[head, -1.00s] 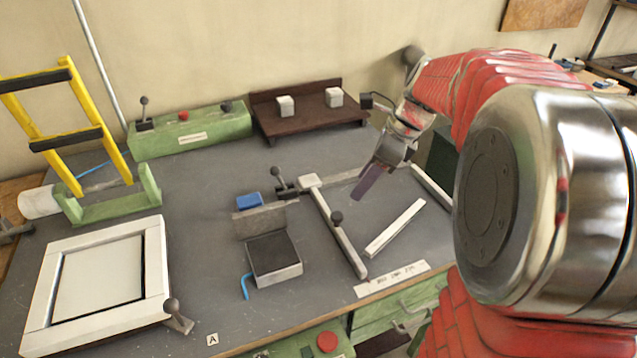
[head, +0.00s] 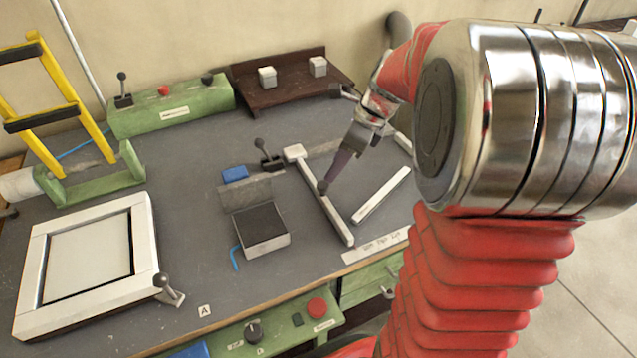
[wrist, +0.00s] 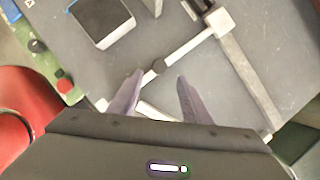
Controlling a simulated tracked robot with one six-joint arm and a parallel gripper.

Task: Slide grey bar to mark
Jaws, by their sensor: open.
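From that block a flat grey strip (head: 322,147) runs right, partly hidden by my arm. I cannot tell which of these the task calls the grey bar. My gripper (head: 325,187) is open and tilted down over the long bar. A white strip with printed marks (head: 376,245) lies at the front edge.
A separate pale bar (head: 382,195) lies right of the long bar. A dark-topped block (head: 261,228), a blue block (head: 235,174) and a knobbed lever (head: 267,156) stand left. A white frame (head: 88,265) lies at far left.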

